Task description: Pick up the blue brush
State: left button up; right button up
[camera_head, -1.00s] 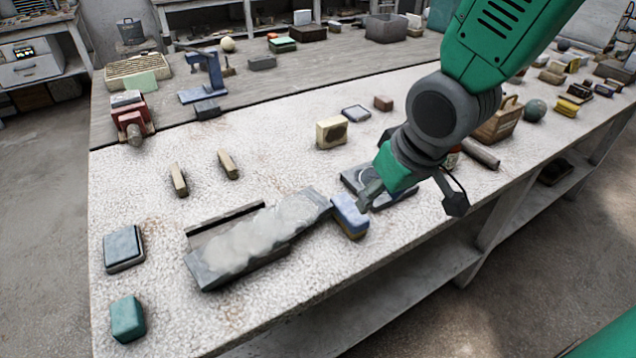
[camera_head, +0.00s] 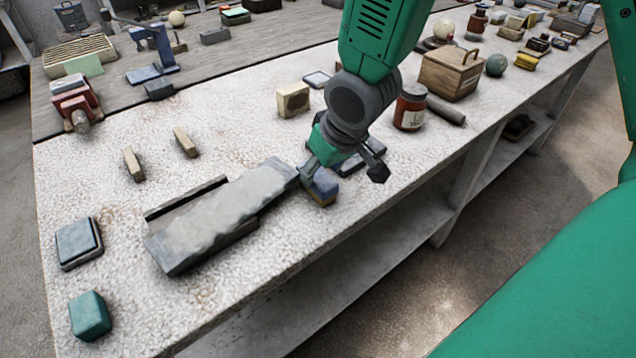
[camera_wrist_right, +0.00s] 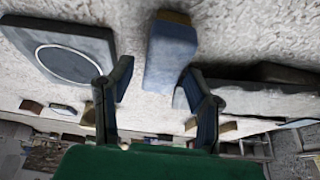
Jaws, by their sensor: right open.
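The blue brush (camera_head: 323,188), a small block with a blue top and a yellowish lower part, lies near the bench's front edge, at the right end of a grey stone slab. My right gripper (camera_head: 343,172) is above and around it, with one finger at the brush's left side in the head view. In the right wrist view the brush (camera_wrist_right: 171,55) shows between and beyond the two spread fingers (camera_wrist_right: 157,75). The gripper is open and holds nothing; whether a finger touches the brush I cannot tell. My left gripper is not in view.
The slab (camera_head: 225,215) lies left of the brush. A dark plate with a round disc (camera_wrist_right: 70,62) lies close on its other side. A labelled jar (camera_head: 410,107) and a wooden box (camera_head: 450,72) stand further right.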

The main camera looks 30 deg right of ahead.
aim_at(317, 173)
jog(key=shift+x, duration=0.9)
jog(key=shift+w+a+f, duration=0.2)
jog(key=shift+w+f, duration=0.05)
jog(key=shift+f, duration=0.15)
jog(key=shift+a+r, duration=0.1)
jog(key=shift+a, duration=0.05)
jog(key=c, duration=0.9)
notch_tip(317, 173, up, 10)
jog(key=shift+p, duration=1.05)
